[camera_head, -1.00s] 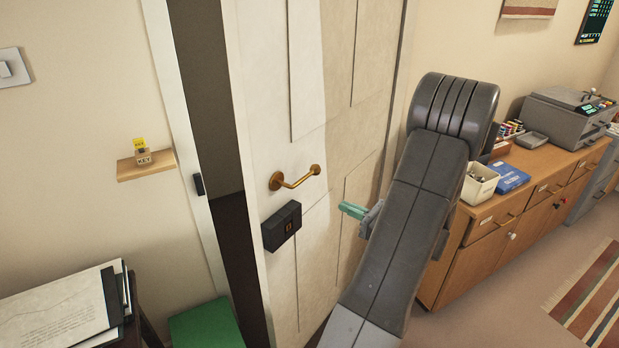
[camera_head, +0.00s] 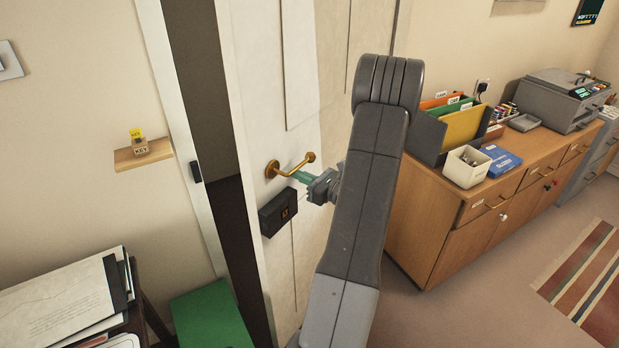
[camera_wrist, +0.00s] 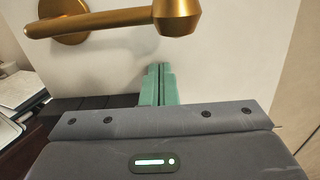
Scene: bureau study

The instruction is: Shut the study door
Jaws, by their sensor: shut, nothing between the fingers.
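The white study door (camera_head: 280,100) stands ajar, with a dark gap between its edge and the frame at left. A brass lever handle (camera_head: 291,168) is on the door, with a black lock box (camera_head: 279,212) below it. My gripper (camera_head: 301,177) is shut and empty, its green fingertips just below the handle bar. In the wrist view the fingers (camera_wrist: 158,84) point at the door face beneath the handle (camera_wrist: 120,20). Whether the tips touch the door I cannot tell. My forearm hides part of the door's right side.
A wooden cabinet (camera_head: 440,215) with folders, a white bin and a printer (camera_head: 556,100) stands at right. A small shelf (camera_head: 143,154) with a key box is on the left wall. A green box (camera_head: 212,318) and a paper-covered table are at lower left.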

